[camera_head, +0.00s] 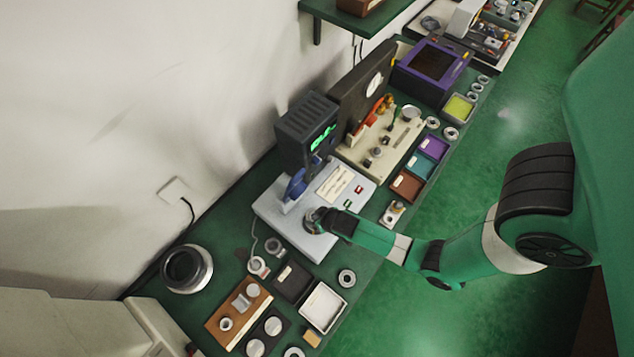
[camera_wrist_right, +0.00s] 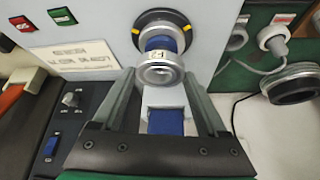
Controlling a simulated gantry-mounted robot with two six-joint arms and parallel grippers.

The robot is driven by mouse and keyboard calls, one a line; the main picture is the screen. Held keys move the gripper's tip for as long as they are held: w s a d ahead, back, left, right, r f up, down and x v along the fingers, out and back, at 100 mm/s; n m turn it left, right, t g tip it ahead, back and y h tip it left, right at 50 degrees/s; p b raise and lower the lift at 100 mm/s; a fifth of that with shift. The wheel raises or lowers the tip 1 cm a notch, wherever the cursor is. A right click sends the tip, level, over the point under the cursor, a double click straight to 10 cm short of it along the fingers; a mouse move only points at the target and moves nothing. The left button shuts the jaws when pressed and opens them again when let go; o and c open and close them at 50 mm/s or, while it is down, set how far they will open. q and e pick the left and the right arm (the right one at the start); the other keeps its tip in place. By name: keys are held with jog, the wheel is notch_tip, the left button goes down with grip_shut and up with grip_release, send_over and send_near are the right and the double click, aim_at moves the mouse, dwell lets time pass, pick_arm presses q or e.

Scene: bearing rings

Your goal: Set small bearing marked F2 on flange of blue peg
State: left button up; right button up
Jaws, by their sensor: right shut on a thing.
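The small bearing (camera_wrist_right: 160,70), a silver ring with a label that seems to read F2, sits between the fingertips of my right gripper (camera_wrist_right: 160,82). The gripper is shut on it. The blue peg (camera_wrist_right: 160,43) shows just behind the bearing, rising from a dark round flange (camera_wrist_right: 163,26) with yellow marks. The bearing overlaps the peg in this view; I cannot tell whether it is around it or only in front. In the head view my right gripper (camera_head: 322,222) is at the dark flange (camera_head: 310,217) on the pale machine base. My left gripper is not in view.
A blue press part (camera_head: 297,185) and a dark box with a green display (camera_head: 307,130) stand behind the flange. Red and green buttons (camera_wrist_right: 62,16) are on the panel. Loose rings, trays and a wooden block (camera_head: 238,310) lie at the front.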

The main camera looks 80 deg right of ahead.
jog(key=shift+f+b, duration=0.9)
jog(key=shift+f, duration=0.2)
jog(key=o, duration=1.6)
jog(key=shift+c, duration=0.2)
jog(key=p+v, duration=0.7)
jog(key=v, duration=0.4)
jog(key=shift+s+r, duration=0.15)
jog(key=shift+r, duration=0.15)
